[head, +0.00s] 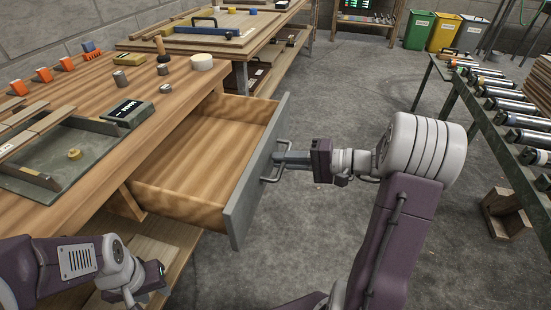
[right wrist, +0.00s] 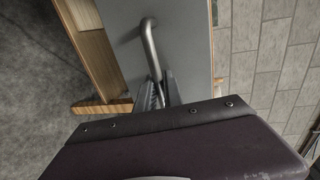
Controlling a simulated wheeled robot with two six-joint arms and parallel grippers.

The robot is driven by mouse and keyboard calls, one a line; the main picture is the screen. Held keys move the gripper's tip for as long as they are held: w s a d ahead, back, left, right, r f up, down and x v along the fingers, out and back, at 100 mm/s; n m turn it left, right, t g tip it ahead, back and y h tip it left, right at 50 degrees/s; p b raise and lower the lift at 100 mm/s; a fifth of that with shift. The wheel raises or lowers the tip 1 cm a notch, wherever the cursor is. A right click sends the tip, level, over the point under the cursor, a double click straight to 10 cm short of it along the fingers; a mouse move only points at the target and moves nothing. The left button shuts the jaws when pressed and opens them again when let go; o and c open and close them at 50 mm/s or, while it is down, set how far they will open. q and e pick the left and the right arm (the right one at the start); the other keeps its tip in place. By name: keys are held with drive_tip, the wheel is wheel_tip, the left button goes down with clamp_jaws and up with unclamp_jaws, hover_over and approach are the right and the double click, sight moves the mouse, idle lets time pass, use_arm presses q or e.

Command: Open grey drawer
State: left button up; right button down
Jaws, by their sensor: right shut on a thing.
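The grey drawer (head: 258,173) is pulled well out from the wooden workbench in the head view. Its wooden inside shows and looks empty. Its bar handle (head: 276,164) is on the grey front. My right gripper (head: 280,158) is shut on the handle, in front of the drawer. In the right wrist view the handle (right wrist: 149,45) runs down between the fingers (right wrist: 160,92), against the grey front (right wrist: 185,40). My left gripper (head: 132,298) is low at the bottom left, away from the drawer; its fingers are partly cut off by the frame edge.
The workbench top (head: 190,90) holds a grey tray (head: 75,150), orange-ended blocks, weights and a dark labelled box (head: 128,112). A roller conveyor (head: 500,110) stands at the right, with a wooden box (head: 507,212) beneath it. The floor (head: 340,100) between is clear.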

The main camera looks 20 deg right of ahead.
drive_tip(key=c, duration=1.5)
unclamp_jaws()
drive_tip(key=p+v, duration=0.3)
drive_tip(key=v, duration=0.6)
drive_tip(key=shift+f, duration=0.1)
